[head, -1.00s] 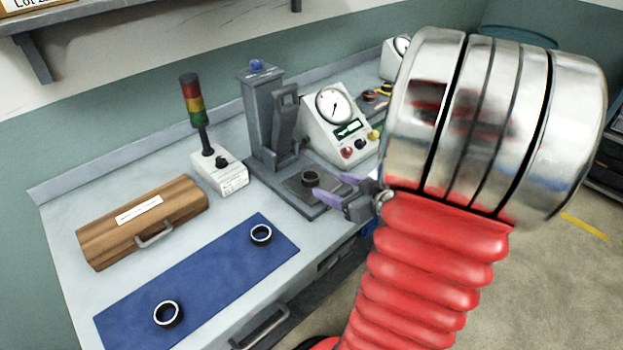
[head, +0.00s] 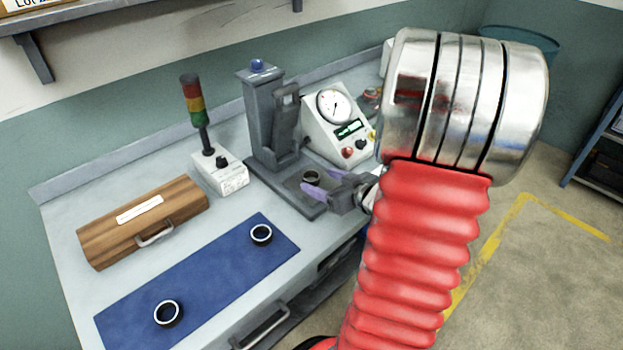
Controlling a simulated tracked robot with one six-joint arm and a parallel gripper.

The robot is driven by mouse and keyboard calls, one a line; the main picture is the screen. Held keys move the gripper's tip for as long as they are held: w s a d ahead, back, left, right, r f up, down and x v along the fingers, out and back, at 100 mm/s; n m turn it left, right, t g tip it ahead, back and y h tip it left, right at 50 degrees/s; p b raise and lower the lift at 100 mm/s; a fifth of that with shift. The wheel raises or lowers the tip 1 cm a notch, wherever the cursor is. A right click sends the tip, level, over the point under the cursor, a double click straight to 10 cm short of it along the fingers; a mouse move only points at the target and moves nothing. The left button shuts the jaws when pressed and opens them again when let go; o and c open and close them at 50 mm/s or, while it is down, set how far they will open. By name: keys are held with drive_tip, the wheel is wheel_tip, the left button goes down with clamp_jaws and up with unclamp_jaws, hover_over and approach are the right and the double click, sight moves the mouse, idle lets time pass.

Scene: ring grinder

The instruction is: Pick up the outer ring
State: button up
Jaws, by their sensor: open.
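A small dark ring (head: 312,177) sits on the base plate of the grey press (head: 283,150). Two more dark rings with pale rims lie on the blue mat: one at its far right end (head: 261,234), one near its front left (head: 168,313). The frames do not label which is the outer ring. My gripper (head: 314,181) is open, its purple fingers low over the press plate. The fingertips appear to be on either side of the ring on the press; whether they touch it cannot be told. My red arm hides the area to the right.
A gauge box (head: 338,122) stands right behind the press. A signal-light box (head: 219,171) is to the left of the press, and a wooden case (head: 143,220) lies further left. The blue mat (head: 205,275) is clear between its rings.

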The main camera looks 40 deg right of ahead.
sight(307, 174)
drive_tip(key=x, duration=0.4)
idle(0.5)
drive_tip(key=shift+d, duration=0.1)
drive_tip(key=c, duration=1.3)
drive_tip(key=shift+r, duration=0.1)
wheel_tip(307, 174, up, 10)
idle(0.6)
